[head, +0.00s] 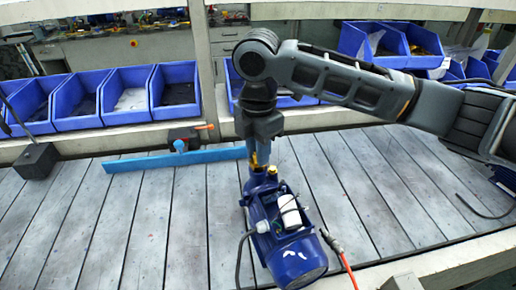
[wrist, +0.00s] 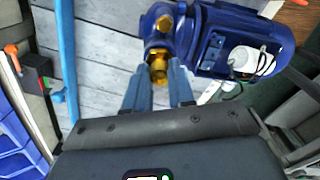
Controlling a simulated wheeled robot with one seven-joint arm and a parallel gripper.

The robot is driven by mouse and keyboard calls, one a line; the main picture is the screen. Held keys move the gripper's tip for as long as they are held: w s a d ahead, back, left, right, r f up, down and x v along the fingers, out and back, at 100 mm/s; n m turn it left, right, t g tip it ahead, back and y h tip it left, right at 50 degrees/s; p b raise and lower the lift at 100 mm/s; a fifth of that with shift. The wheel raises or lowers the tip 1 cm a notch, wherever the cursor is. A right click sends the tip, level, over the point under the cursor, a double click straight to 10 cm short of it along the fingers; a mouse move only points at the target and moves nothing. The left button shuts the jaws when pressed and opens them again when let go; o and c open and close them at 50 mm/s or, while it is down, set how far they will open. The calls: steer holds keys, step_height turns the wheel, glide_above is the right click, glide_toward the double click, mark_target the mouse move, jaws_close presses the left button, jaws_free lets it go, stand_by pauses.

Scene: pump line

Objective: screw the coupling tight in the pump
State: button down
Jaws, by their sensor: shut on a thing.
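The blue pump (head: 287,225) stands on the grey slatted bench in the middle of the head view, with a white cylinder on its body. It also shows at the upper right in the wrist view (wrist: 215,38). The brass coupling (wrist: 159,66) is at the pump's port, between my fingertips. In the head view a little brass (head: 253,160) shows just above the pump. My gripper (wrist: 160,80) is shut on the coupling, pointing down from above in the head view. How deep the coupling sits in the port is hidden by the fingers and pump body.
A long blue bar (head: 178,159) lies on the bench left of the pump. A black block (head: 37,160) stands at the far left. Blue bins (head: 127,101) line the back. A red-tipped cable (head: 340,255) lies right of the pump. The bench's left front is clear.

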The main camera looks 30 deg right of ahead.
steer(key=shift+s+r+m+p, duration=0.1)
steer(key=shift+r+m+p, duration=0.05)
steer(key=shift+m+p, duration=1.3)
steer(key=shift+m, duration=0.05)
steer(key=shift+f, duration=0.25)
steer(key=shift+m, duration=0.3)
steer(key=shift+m+p, duration=0.3)
steer(key=shift+m, duration=1.3)
